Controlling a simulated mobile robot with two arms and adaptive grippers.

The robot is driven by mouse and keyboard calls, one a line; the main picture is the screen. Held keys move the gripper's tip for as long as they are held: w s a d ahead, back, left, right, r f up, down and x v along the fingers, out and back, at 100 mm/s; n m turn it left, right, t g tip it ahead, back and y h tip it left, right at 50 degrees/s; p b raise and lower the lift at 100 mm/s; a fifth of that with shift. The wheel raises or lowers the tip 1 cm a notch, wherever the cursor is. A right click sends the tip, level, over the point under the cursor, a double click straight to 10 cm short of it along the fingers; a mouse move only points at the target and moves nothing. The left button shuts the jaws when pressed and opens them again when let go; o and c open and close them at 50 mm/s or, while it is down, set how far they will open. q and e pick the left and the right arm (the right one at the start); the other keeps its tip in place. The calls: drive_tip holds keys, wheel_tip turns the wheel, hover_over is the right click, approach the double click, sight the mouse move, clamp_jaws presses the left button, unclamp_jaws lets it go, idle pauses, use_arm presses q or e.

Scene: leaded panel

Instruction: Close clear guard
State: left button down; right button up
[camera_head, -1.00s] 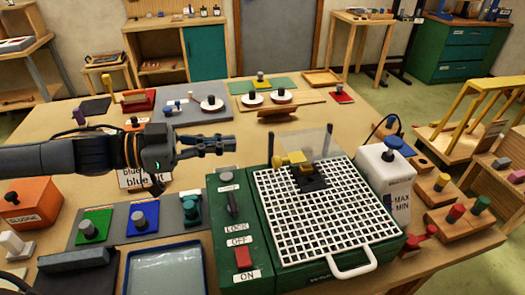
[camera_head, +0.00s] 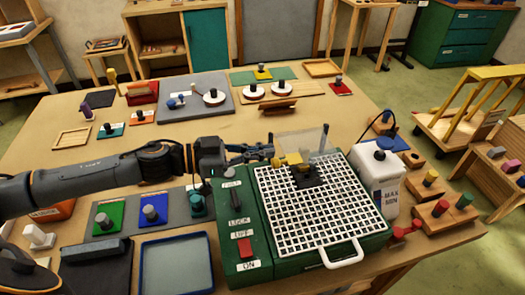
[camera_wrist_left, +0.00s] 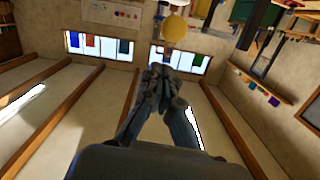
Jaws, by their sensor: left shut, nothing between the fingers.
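The clear guard (camera_head: 313,138) is a see-through panel standing raised at the back of the green machine (camera_head: 262,262). The machine has a white grid top (camera_head: 315,215), with a yellow part (camera_head: 291,159) and a black block (camera_head: 308,177) near the guard's foot. My left gripper (camera_head: 268,152) is shut and empty, its fingertips just left of the guard and the yellow part. I cannot tell whether they touch. The left wrist view shows the closed fingertips (camera_wrist_left: 160,72) against walls and windows; the guard is not clear there. My right gripper is not in view.
A white bottle (camera_head: 378,178) with a blue cap stands right of the machine. A rocker switch (camera_head: 244,247) and lever are on its left side. A blue-rimmed tray (camera_head: 176,264) and coloured knob blocks lie left. Boards with knobs sit behind.

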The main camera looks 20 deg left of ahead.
use_arm(q)
wheel_tip(320, 180, down, 2)
drive_tip(key=shift+w+f, duration=0.1)
drive_tip(key=shift+w, duration=0.05)
idle(0.3)
